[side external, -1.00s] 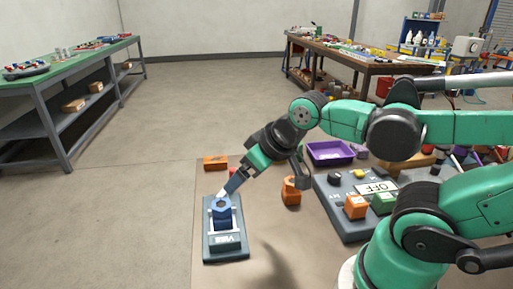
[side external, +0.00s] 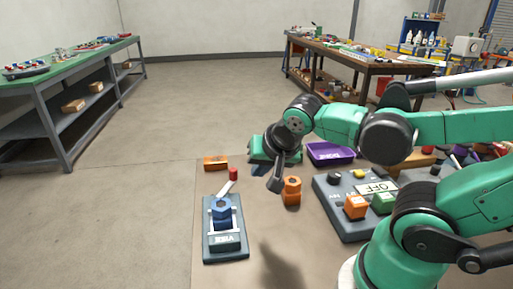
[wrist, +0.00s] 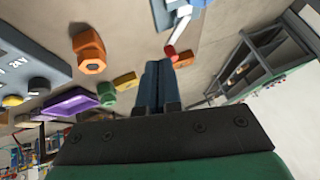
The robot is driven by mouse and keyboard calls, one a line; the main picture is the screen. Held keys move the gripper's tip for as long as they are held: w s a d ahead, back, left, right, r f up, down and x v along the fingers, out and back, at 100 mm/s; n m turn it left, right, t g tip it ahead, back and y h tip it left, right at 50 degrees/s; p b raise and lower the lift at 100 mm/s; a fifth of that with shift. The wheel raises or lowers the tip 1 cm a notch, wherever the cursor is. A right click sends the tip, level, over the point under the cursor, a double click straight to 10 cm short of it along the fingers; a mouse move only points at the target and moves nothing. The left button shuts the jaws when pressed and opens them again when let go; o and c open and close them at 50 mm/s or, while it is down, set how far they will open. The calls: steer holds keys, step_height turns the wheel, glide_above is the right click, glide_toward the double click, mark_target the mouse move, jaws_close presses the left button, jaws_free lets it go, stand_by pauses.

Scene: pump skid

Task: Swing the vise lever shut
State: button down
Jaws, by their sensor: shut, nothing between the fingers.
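The vise (side external: 225,245) is a blue-grey block with a label on its front, standing on the mat. A blue hex nut (side external: 221,209) sits between its jaws. Its pale lever (side external: 228,187) sticks out behind, up and to the right, ending in a red knob (side external: 233,174). In the wrist view the red knob (wrist: 170,50) and lever (wrist: 183,29) show just beyond the fingertips. My gripper (wrist: 152,66) is shut and empty.
An orange block (side external: 215,163) lies behind the knob. An orange hex part (side external: 291,191) stands right of the vise. A control panel (side external: 341,217) with knobs, coloured blocks and an OFF label is further right, with a purple tray (side external: 321,147) behind. The mat left of the vise is clear.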

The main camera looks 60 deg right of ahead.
steer(key=m, duration=0.2)
steer(key=d+m+h, duration=0.1)
steer(key=m, duration=0.1)
steer(key=d+m, duration=0.1)
steer(key=m, duration=0.1)
steer(key=shift+s+d+m+h, duration=0.1)
steer(key=shift+s+m+h, duration=0.05)
steer(key=shift+m+h, duration=0.2)
steer(key=shift+f, duration=0.1)
steer(key=shift+x, duration=5.05)
steer(key=shift+w, duration=1.85)
